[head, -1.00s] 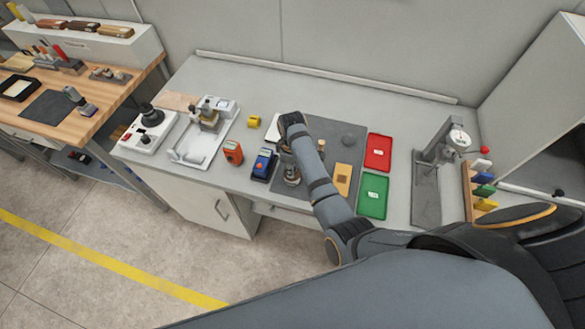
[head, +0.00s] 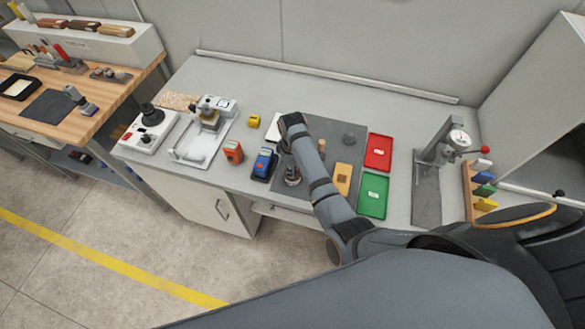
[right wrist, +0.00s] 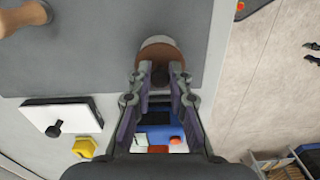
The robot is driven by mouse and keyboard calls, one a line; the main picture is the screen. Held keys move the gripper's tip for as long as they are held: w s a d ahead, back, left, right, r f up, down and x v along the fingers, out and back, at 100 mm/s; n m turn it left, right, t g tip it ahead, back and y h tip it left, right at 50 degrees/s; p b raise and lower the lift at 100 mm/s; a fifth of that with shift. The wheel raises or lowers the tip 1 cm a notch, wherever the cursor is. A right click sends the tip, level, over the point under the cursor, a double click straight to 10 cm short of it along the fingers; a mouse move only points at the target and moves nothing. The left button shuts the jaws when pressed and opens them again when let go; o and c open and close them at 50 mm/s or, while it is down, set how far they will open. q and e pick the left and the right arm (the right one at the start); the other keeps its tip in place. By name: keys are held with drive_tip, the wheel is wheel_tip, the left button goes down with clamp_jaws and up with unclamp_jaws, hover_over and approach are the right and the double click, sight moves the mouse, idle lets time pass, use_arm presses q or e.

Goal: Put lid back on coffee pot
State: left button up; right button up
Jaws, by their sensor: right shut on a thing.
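My right gripper (right wrist: 160,78) is shut on the dark knob of a round brown lid (right wrist: 163,52) in the right wrist view. A pale round rim of the coffee pot (right wrist: 157,41) shows just past the lid's edge. From above I cannot tell whether the lid is seated or held slightly over it. In the head view, the small pot (head: 292,180) stands near the front left part of the dark grey mat, under my right gripper (head: 290,162). The gripper and wrist partly hide the lid there. My left gripper is not in view.
A blue device (head: 264,163) and an orange one (head: 233,152) stand left of the pot. A wooden block (head: 342,178), red tray (head: 378,151) and green tray (head: 373,195) lie to the right. The mat (head: 335,130) has free room behind. The bench's front edge is close.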

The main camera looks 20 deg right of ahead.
drive_tip(key=o, duration=0.8)
drive_tip(key=shift+c, duration=0.2)
drive_tip(key=o, duration=0.5)
drive_tip(key=shift+c, duration=0.2)
drive_tip(key=shift+r, duration=0.1)
drive_tip(key=shift+r, duration=3.45)
